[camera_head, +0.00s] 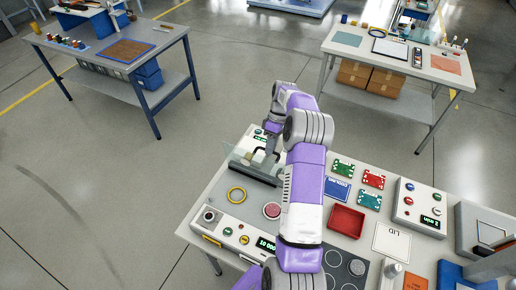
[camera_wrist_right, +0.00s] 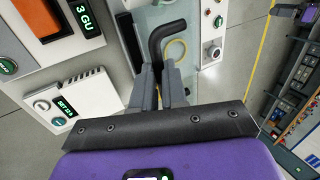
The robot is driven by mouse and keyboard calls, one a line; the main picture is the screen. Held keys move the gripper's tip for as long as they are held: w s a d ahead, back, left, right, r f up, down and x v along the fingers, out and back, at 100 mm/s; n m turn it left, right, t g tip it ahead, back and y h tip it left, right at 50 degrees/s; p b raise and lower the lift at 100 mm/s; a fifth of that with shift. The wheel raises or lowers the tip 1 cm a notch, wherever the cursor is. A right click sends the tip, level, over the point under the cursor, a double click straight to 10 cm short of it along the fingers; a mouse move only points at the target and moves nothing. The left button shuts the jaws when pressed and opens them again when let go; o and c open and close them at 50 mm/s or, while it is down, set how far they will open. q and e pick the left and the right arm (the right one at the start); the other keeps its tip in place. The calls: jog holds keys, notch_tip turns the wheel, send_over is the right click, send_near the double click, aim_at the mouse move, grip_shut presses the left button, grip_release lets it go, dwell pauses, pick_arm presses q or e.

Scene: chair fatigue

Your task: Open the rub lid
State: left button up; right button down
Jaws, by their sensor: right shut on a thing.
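The rub unit stands at the far left of the workbench in the head view, with a dark grey body (camera_head: 256,172) and a clear panel (camera_head: 233,158) at its left. A black bent handle (camera_head: 258,152) shows above it. In the right wrist view the black handle (camera_wrist_right: 166,38) runs down between the two grey fingers. My right gripper (camera_wrist_right: 171,78) is shut on this handle. In the head view my right gripper (camera_head: 269,153) is small and partly hidden by my arm. I cannot tell how far the lid is tilted. My left gripper is not in view.
A panel with knobs (camera_head: 236,236) lies along the left front edge. Other tables stand farther back.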

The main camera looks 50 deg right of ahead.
jog(key=shift+s+d+f, duration=0.2)
jog(key=shift+f, duration=0.35)
jog(key=c, duration=1.6)
grip_release()
jog(key=o, duration=0.4)
jog(key=shift+w+d, duration=0.1)
jog(key=shift+d, duration=0.05)
jog(key=shift+o, duration=0.2)
jog(key=shift+r, duration=0.15)
jog(key=shift+r, duration=0.1)
jog(key=v, duration=0.7)
jog(key=shift+r, duration=0.15)
jog(key=shift+w+d, duration=0.1)
jog(key=shift+w, duration=0.05)
